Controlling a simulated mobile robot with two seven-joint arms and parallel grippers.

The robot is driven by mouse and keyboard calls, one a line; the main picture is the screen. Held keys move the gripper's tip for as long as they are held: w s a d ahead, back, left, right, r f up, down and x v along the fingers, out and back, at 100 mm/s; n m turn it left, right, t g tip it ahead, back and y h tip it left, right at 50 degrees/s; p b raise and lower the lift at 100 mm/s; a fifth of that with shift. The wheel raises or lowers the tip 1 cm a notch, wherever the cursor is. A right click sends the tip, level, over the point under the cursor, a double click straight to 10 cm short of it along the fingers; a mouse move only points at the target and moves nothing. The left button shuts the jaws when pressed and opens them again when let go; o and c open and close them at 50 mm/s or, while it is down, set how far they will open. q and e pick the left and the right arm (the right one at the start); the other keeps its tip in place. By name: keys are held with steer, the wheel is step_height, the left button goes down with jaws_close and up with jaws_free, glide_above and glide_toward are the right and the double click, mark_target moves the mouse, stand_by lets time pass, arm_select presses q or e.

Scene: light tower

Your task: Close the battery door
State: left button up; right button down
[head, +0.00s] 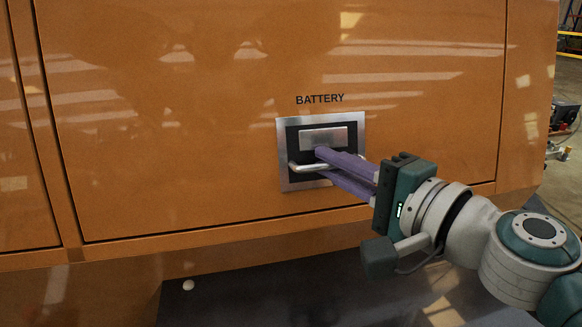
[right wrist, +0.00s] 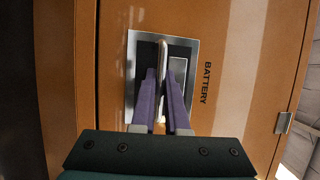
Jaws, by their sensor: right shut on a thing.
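The battery door (head: 200,140) is a large orange panel with the word BATTERY above its latch. Its edges look level with the frame around it in the head view. The latch plate (head: 285,175) is silver with a dark recess and a metal handle bar (head: 298,168). My right gripper (head: 322,160) has purple fingers, one above and one below the bar, shut on it. In the right wrist view the fingers (right wrist: 163,95) sit on both sides of the handle bar (right wrist: 161,58). My left gripper is not in view.
A neighbouring orange panel (head: 20,170) stands at the left. A dark surface (head: 270,290) lies below the door. A small metal hinge-like part (right wrist: 284,123) shows at the door's edge in the right wrist view. Open floor (head: 566,190) lies at the far right.

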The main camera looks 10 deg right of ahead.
steer(key=shift+d+f, duration=0.1)
steer(key=shift+f, duration=0.1)
steer(key=c, duration=1.2)
jaws_free()
steer(key=v, duration=0.9)
steer(key=shift+s, duration=0.4)
steer(key=shift+r, duration=0.2)
